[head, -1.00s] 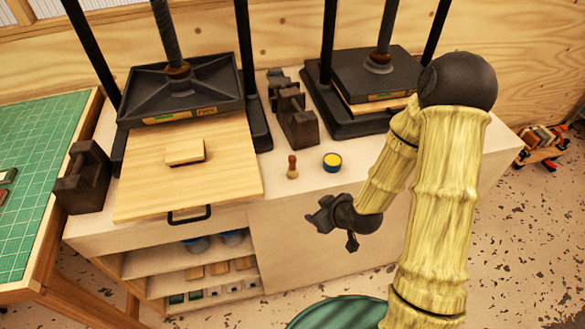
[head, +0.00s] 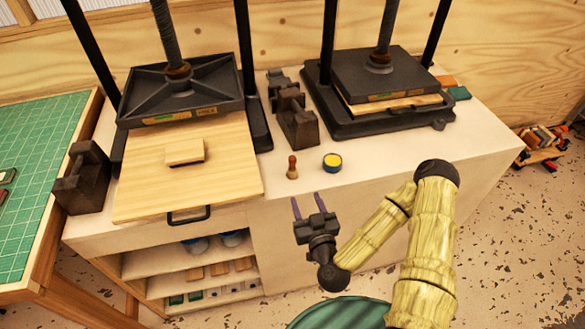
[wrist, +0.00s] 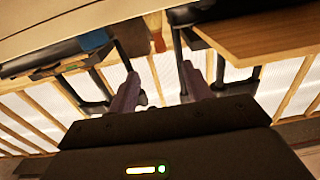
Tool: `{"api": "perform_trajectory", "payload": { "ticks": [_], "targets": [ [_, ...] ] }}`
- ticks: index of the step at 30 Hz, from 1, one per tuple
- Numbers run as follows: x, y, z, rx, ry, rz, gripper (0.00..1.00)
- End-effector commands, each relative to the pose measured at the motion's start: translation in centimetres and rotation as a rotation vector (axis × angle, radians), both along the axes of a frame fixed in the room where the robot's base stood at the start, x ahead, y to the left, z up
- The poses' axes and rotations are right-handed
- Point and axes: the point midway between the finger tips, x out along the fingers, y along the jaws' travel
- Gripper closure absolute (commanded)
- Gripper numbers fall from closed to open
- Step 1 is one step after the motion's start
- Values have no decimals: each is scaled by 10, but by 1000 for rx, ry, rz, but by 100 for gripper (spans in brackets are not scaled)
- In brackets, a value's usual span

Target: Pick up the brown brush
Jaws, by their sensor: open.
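The brown brush (head: 292,167), small with a rounded top, stands upright on the pale bench top (head: 300,182), near its front edge in the head view.
A round tin with a yellow top (head: 332,162) stands just right of the brush. Dark weights (head: 297,120) stand behind it. A press with a wooden board (head: 230,185) is on the left, another press (head: 390,110) on the right. A green cutting mat (head: 35,150) lies far left.

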Motion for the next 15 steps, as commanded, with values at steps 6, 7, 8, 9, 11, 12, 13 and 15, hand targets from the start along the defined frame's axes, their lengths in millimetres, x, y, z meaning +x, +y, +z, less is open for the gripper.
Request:
{"api": "perform_trajectory", "payload": {
  "ticks": [6,7,8,9,11,12,13,15],
  "targets": [
    [0,0,0,-1,1,3,51],
    [0,1,-1,-3,1,4,51],
    [1,1,-1,-3,1,5,51],
    [1,1,-2,-5,3,8,51],
    [2,2,-4,-7,6,12,51],
    [3,3,-5,-11,9,15,51],
    [3,3,-6,-11,10,17,51],
    [5,4,-8,-15,14,20,51]
  ]
}}
